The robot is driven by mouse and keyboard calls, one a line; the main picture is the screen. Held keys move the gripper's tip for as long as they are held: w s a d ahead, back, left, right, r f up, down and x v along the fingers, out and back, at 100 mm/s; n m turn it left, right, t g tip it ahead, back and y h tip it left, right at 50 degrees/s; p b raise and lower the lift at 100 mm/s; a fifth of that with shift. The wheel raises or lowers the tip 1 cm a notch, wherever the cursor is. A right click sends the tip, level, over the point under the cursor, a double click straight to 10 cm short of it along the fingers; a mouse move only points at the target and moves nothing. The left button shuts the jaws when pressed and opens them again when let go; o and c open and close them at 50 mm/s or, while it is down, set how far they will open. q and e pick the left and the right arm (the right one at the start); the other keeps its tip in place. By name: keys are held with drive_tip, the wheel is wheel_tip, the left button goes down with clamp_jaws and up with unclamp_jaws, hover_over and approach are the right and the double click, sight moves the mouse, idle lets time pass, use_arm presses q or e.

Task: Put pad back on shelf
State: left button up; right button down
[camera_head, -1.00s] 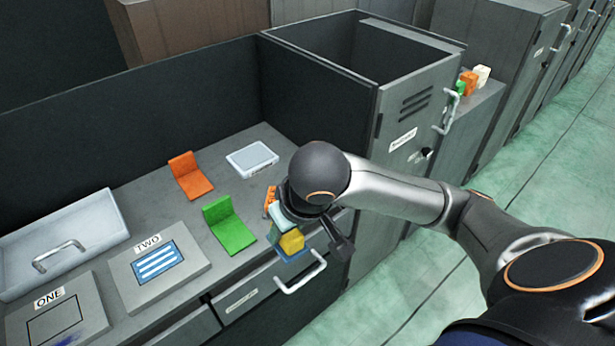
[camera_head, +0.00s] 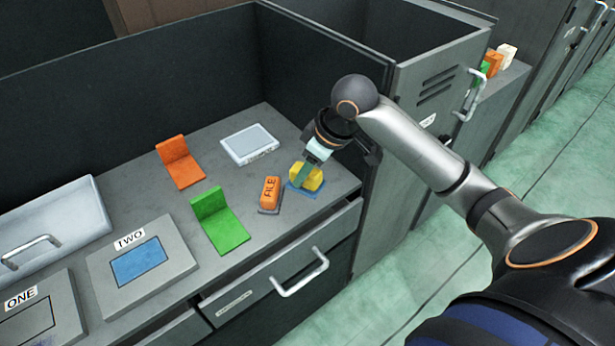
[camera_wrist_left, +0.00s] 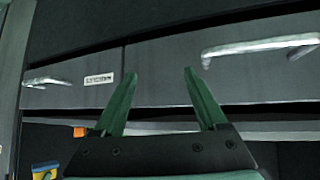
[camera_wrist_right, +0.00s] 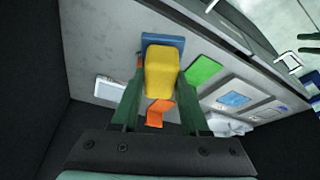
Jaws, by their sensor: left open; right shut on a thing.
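The pad, a yellow grip on a flat blue base (camera_head: 306,176), is at the right end of the grey worktop (camera_head: 285,232). My right gripper (camera_head: 308,172) is shut on its yellow part. In the right wrist view the pad's yellow part (camera_wrist_right: 163,72) sits between the green fingers, with the blue base beyond. I cannot tell whether the base touches the surface. A lettered orange block (camera_head: 270,191) stands just left of the pad. My left gripper (camera_wrist_left: 158,85) is open and empty in front of drawer fronts; the head view does not show it.
A tall side panel (camera_head: 315,95) rises behind my right gripper. A drawer (camera_head: 275,285) below is slightly open.

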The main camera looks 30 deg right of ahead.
drive_tip(key=w+d+f, duration=0.2)
drive_tip(key=w+f, duration=0.1)
drive_tip(key=w+d+f, duration=0.3)
drive_tip(key=w, duration=0.1)
drive_tip(key=w+d+f, duration=0.2)
drive_tip(key=w+f, duration=0.1)
drive_tip(key=shift+w+d+f+b, duration=0.2)
drive_tip(key=shift+w+f+b, duration=0.05)
drive_tip(key=shift+w+b, duration=0.15)
drive_tip(key=shift+f, duration=1.55)
drive_tip(key=shift+f, duration=0.15)
drive_tip(key=shift+c, duration=2)
unclamp_jaws()
